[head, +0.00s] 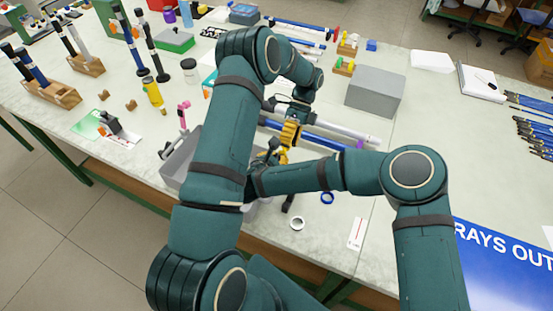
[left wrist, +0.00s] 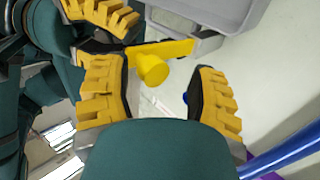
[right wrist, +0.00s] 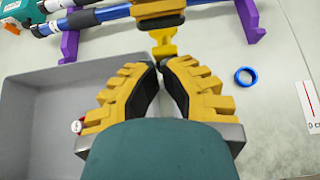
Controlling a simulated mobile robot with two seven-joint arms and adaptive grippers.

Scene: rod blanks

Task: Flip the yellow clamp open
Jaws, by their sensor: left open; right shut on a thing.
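The yellow clamp (left wrist: 165,55) shows in the left wrist view as a flat bar with a round knob. In the right wrist view the clamp (right wrist: 164,47) is right at my right fingertips. My right gripper (right wrist: 159,64) is shut on it, its two yellow-padded fingers nearly meeting. My left gripper (left wrist: 165,75) is open, with the clamp's knob showing between and beyond its fingers. One left finger shows at the top of the right wrist view. In the head view both grippers crowd together and my arms hide most of the clamp.
Blue and white rods (head: 322,136) lie across purple supports (right wrist: 249,20). A grey tray (right wrist: 35,120) is beside my right gripper. A blue ring (right wrist: 245,77), a white ring (head: 297,223) and a marked card (head: 357,233) lie near the front. A grey box (head: 375,90) stands behind.

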